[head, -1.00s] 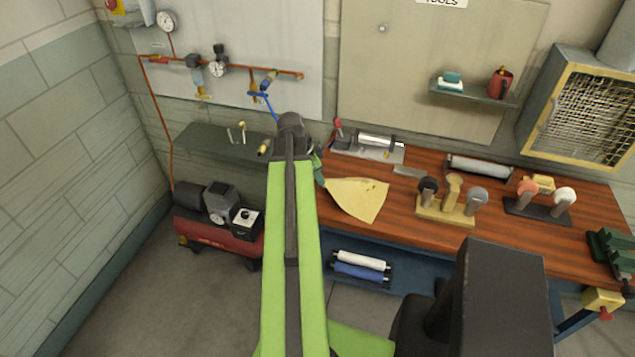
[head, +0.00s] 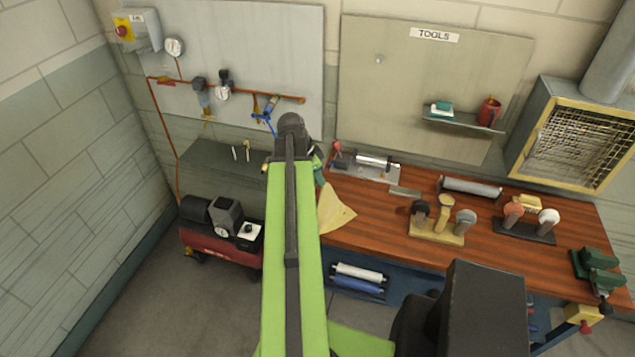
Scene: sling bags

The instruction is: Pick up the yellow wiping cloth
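The yellow wiping cloth (head: 337,210) shows at the left end of the wooden workbench, just right of my green arm. It looks like a narrow, pointed piece, and its left part is hidden behind my arm. My gripper (head: 319,174) is mostly hidden behind the end of my arm; only a small dark and teal part shows, close to the cloth's upper end. The fingers cannot be made out, so I cannot tell whether they are closed on the cloth, or whether the cloth is clear of the bench top.
The wooden workbench (head: 385,240) holds a metal tool plate (head: 365,167), a stand with several knobbed tools (head: 436,229), a second stand (head: 524,230) and a green vise (head: 597,270). A red compressor (head: 222,250) stands on the floor at left. A grey shelf (head: 220,163) is behind my arm.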

